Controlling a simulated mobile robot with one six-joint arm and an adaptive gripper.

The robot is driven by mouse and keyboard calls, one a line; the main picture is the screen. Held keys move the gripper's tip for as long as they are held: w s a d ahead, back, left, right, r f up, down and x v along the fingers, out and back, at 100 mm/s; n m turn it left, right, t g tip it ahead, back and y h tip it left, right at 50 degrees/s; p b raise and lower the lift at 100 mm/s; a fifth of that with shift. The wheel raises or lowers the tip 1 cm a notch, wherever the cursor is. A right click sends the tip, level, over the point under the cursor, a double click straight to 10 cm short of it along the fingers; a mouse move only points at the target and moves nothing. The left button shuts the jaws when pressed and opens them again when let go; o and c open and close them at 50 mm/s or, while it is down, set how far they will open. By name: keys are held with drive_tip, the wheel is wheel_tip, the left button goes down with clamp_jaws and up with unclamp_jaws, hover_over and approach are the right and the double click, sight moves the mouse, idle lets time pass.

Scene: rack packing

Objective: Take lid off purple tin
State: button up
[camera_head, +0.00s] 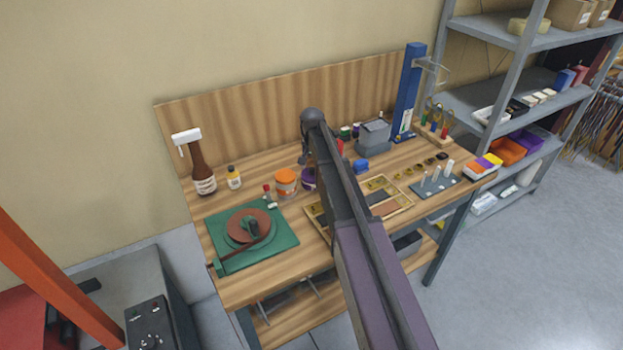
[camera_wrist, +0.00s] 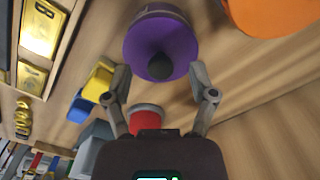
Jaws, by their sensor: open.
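The purple tin (camera_wrist: 150,20) is at the top of the wrist view. Its purple lid (camera_wrist: 178,48) faces me and has a dark round knob (camera_wrist: 160,67); the lid appears to sit on the tin. My gripper (camera_wrist: 159,76) is open, with its two fingers spread to either side of the knob and nothing held. In the head view the purple tin (camera_head: 308,181) stands on the bench beside the orange tin, partly hidden by my arm. My gripper (camera_head: 304,157) shows there above and behind the tin, small and partly hidden.
An orange tin (camera_head: 286,179) stands close beside the purple one. A red round object (camera_wrist: 145,120) lies beyond my fingers. A blue item (camera_head: 361,166), a tray of letter tiles (camera_head: 400,192) and a green mat (camera_head: 285,241) with a turntable are on the bench (camera_head: 240,284).

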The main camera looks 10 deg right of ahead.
drive_tip(key=shift+f+b, duration=0.5)
drive_tip(key=shift+f, duration=0.3)
clamp_jaws()
